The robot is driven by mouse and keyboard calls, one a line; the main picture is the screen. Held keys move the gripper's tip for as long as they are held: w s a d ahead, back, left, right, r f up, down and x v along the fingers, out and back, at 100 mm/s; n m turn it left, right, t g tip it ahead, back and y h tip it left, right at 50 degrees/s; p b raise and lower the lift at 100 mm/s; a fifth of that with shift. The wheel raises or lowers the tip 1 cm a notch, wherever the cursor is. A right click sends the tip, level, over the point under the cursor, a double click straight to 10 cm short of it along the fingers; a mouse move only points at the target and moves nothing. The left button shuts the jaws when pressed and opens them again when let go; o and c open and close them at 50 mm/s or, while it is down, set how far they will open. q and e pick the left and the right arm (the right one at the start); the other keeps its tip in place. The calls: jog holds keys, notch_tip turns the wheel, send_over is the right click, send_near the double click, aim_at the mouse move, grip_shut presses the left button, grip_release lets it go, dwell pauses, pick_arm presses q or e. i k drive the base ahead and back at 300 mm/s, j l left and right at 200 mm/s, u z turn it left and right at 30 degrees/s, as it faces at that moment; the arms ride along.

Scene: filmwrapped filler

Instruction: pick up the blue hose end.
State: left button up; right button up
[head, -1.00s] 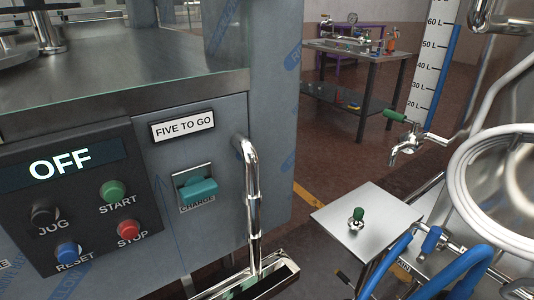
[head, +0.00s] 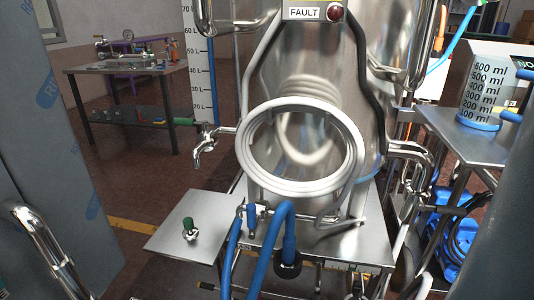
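Blue hose (head: 286,232) runs beside the front of a shiny steel tank (head: 330,65), below a large white ring (head: 243,150). One length passes down through a dark collar (head: 288,268) at the metal shelf's front edge. A second blue length (head: 231,250) hangs to its left, under a small blue-handled fitting (head: 250,214). Which part is the loose hose end I cannot tell. Neither of my grippers shows in the head view.
A tap (head: 207,145) juts from the tank's left. A graduated beaker (head: 484,95) stands on a right-hand table (head: 450,130). Grey panels flank the view; brown floor (head: 135,190) shows left of the tank.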

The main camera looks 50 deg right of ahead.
aim_at(288, 261)
jog(key=k+j+z, duration=0.1)
jog(key=z, duration=1.65)
